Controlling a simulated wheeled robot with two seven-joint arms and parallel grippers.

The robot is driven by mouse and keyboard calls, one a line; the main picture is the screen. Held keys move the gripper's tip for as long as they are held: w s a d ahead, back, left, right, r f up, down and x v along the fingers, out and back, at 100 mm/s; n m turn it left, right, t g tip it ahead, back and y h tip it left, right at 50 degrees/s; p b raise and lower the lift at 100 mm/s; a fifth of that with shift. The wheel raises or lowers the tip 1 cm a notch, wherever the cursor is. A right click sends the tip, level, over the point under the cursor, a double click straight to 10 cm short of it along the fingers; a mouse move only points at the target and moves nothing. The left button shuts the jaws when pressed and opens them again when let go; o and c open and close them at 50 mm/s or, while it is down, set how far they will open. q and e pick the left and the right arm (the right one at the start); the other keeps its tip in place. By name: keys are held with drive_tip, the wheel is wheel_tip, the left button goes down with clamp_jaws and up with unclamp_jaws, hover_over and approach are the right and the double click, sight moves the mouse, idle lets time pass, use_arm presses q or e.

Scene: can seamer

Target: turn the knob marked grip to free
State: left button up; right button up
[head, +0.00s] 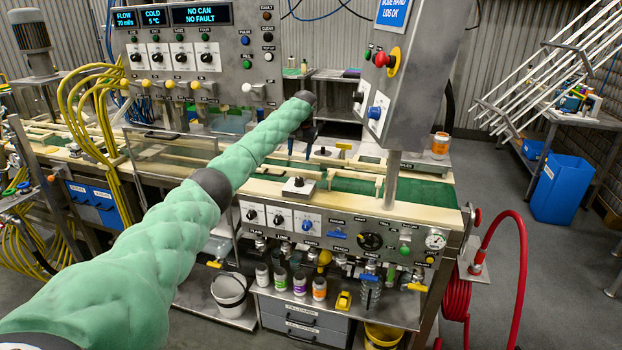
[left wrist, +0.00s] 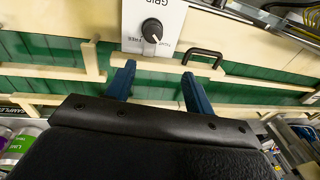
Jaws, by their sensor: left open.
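The grip knob (left wrist: 152,30) is a round black knob on a white plate, at the top middle of the left wrist view. Its lettering is upside down there, with FREE at lower left. A pale pointer mark shows near the knob's lower edge, slanting to the lower right. In the head view the knob (head: 298,181) sits on a small box on the front rail. My left gripper (head: 302,152) is open and empty, beyond this box. Its two blue fingers (left wrist: 157,78) are apart, below the knob in the wrist view and not touching it. My right gripper is not in view.
A black handle (left wrist: 203,55) stands just right of the knob in the wrist view. Cream rails edge the green belt (head: 355,187). The grey control box (head: 412,65) hangs to the right of my left gripper on a post. Front panel knobs (head: 279,220) lie below.

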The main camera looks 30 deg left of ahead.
sight(299, 179)
use_arm(q)
drive_tip(key=shift+s+a+f+n+g+h, duration=0.1)
drive_tip(key=shift+s+f+n+g+h, duration=0.05)
drive_tip(key=shift+f, duration=0.3)
drive_tip(key=shift+s+a+f+n+g+h, duration=0.1)
drive_tip(key=shift+f+n+g+h, duration=0.05)
drive_tip(key=shift+f, duration=0.3)
drive_tip(key=shift+s+d+f, duration=0.1)
drive_tip(key=shift+d+f, duration=0.1)
drive_tip(key=shift+f, duration=0.1)
drive_tip(key=shift+d+h, duration=0.25)
drive_tip(key=shift+h, duration=0.05)
drive_tip(key=shift+s+d+f+n, duration=0.1)
drive_tip(key=shift+f+n, duration=0.05)
drive_tip(key=shift+n, duration=0.25)
wheel_tip(299, 179, down, 6)
drive_tip(key=p, duration=0.2)
drive_tip(key=shift+p, duration=0.4)
drive_tip(key=shift+f, duration=0.85)
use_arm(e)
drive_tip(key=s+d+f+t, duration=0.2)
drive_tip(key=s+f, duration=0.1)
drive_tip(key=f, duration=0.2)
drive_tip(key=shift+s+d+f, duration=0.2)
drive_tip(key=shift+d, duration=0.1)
use_arm(q)
drive_tip(key=c, duration=1)
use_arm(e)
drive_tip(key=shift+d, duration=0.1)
